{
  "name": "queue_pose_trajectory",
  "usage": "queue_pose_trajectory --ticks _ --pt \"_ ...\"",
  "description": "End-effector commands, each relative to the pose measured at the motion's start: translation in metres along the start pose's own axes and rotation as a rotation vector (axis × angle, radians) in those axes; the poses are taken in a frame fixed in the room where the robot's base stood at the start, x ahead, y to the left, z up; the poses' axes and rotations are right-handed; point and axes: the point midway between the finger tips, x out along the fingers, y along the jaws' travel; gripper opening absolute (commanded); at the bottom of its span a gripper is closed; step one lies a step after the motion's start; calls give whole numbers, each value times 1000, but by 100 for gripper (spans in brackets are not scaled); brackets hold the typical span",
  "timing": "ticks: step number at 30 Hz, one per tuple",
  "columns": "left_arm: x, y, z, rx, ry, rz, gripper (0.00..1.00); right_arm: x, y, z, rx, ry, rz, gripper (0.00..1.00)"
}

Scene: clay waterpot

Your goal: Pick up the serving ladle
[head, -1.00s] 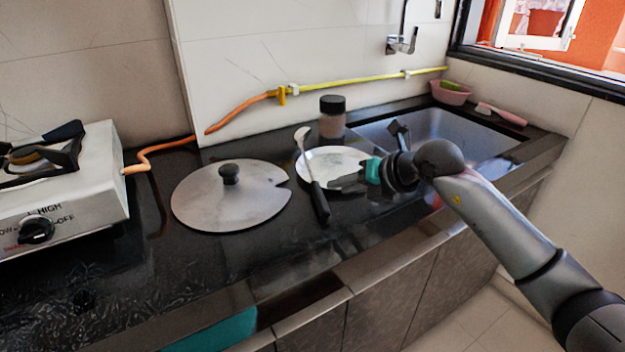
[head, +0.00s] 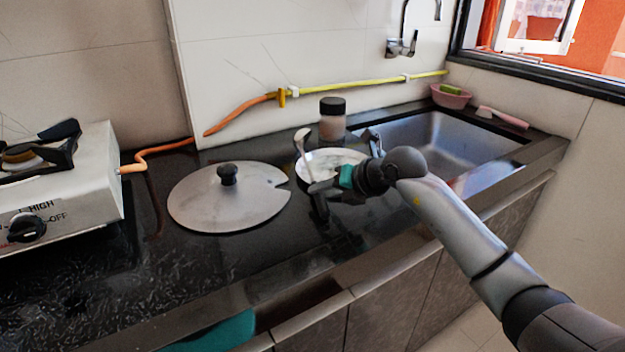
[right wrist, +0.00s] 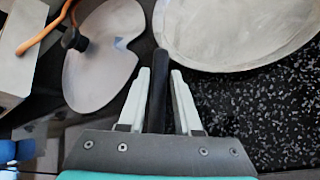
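The serving ladle shows in the head view with its pale metal bowl (head: 301,138) toward the wall and its dark handle (head: 321,212) toward the counter's front edge. My right gripper (head: 316,190) is at the handle and covers part of it. In the right wrist view, the black handle (right wrist: 157,88) runs between the two pale fingers of my right gripper (right wrist: 159,72). The fingers are apart, with a gap beside the handle on the right; contact on the left side is unclear.
A notched metal lid (head: 240,205) with a black knob lies left of the ladle. A round metal plate (head: 335,157) lies behind my gripper, with a dark-capped jar (head: 332,125) beyond. The sink (head: 440,140) is right; a stove (head: 70,190) is left.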

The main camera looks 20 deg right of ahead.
Motion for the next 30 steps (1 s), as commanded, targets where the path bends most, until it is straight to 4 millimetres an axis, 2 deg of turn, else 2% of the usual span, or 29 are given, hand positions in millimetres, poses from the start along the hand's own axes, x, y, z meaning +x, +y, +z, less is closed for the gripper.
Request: queue_pose_trajectory --ticks 5,14,30 --pt "0 0 0 0 0 0 87 0 0 0 -1 0 0 32" --pt "0 0 0 0 0 0 87 0 0 0 0 0 0 0" --pt "0 0 0 0 0 0 87 -1 0 1 -1 -2 1 0"
